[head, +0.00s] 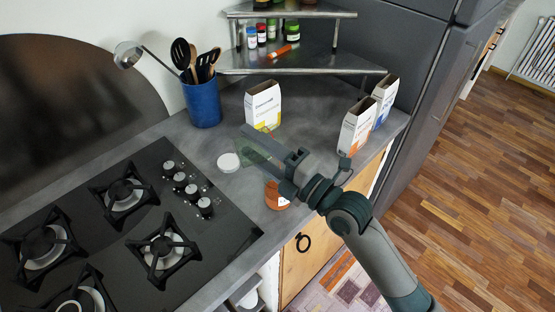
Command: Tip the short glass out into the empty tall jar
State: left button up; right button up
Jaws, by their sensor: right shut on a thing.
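My right gripper (254,145) reaches over the counter from the lower right. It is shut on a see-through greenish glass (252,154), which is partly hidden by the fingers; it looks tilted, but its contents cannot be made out. A round white thing (228,162) lies just left of the glass, apart from the fingers; I cannot tell whether it is a lid or a vessel. An orange-brown container (277,196) stands below my gripper, partly hidden by it. I cannot clearly pick out the tall jar. My left gripper is not in view.
A black gas hob (150,215) fills the counter's left. A blue utensil pot (202,104) and a white-yellow carton (263,105) stand behind. Two cartons, one orange-marked (357,127) and one blue-marked (385,101), stand at right near the counter edge. A metal corner shelf (300,66) holds small jars.

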jog(key=shift+s+r, duration=0.1)
jog(key=shift+r, duration=0.05)
jog(key=shift+s+d+r, duration=0.1)
jog(key=shift+s+d, duration=0.15)
jog(key=shift+d, duration=0.1)
jog(key=shift+w+a, duration=0.1)
jog(key=shift+w, duration=0.15)
jog(key=shift+w+a, duration=0.1)
jog(key=shift+a, duration=0.05)
jog(key=shift+s, duration=0.35)
jog(key=shift+f+n+p, duration=0.2)
jog(key=shift+n+p, duration=0.15)
jog(key=shift+n, duration=0.25)
jog(key=shift+f+n+g, duration=0.25)
jog(key=shift+n+g, duration=0.15)
jog(key=shift+a+r+n+h+p, duration=0.3)
jog(key=shift+n+p, duration=0.2)
jog(key=shift+p, duration=0.35)
jog(key=shift+f, duration=0.1)
jog(key=shift+s+f, duration=0.1)
